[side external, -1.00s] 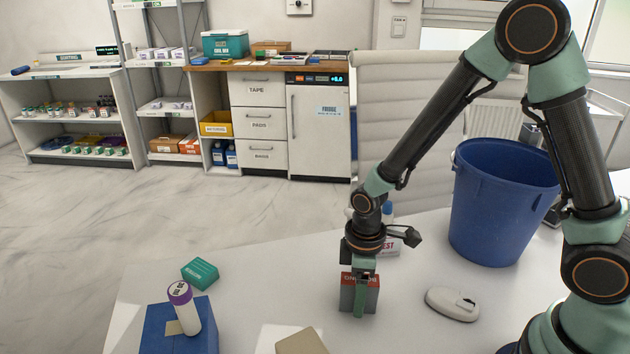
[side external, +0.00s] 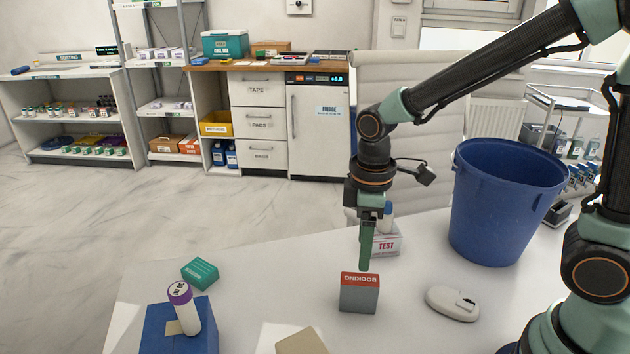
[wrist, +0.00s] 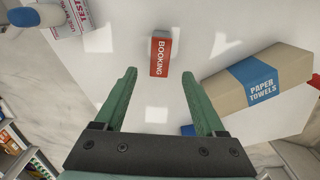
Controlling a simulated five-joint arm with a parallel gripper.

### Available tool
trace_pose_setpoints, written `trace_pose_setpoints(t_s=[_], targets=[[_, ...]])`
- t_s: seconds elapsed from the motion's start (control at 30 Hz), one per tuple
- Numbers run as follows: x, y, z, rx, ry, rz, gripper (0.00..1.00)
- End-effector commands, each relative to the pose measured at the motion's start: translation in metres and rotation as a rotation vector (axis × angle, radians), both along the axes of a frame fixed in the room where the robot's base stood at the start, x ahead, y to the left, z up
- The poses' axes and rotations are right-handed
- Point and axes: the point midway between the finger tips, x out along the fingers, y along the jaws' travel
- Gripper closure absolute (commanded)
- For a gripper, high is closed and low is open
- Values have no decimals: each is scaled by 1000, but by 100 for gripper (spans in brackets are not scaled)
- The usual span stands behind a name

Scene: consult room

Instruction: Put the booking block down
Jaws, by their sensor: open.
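The booking block (side external: 359,294), grey with a red top marked BOOKING, stands upright on the white table in the side view. In the wrist view its red top (wrist: 160,56) shows ahead of my fingers, between their lines. My gripper (side external: 366,266) points down just above the block in the side view, with its fingertips clear of the top. In the wrist view my gripper (wrist: 163,80) has its two green fingers wide apart with nothing between them.
A white TEST box (side external: 386,243) stands behind the block, and a blue bin (side external: 503,210) and white mouse-like device (side external: 452,303) are to the right. A teal box (side external: 200,271) and a tube (side external: 184,310) on a blue box are left. A paper towels pack (wrist: 258,82) lies nearby.

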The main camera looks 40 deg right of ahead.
Motion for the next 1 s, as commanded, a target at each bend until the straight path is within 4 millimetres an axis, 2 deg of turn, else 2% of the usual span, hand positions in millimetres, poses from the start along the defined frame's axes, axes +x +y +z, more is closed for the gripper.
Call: trace_pose_setpoints(t_s=[0.17,0.4,0.53,0.73,1.0], targets=[[-1,-12,24,18,-69,-103,28],[-15,-45,75,84,-257,-414,28],[-27,-60,94,128,-351,-573,28],[-39,-74,110,179,-442,-728,28],[-42,-78,112,194,-463,-769,28]])
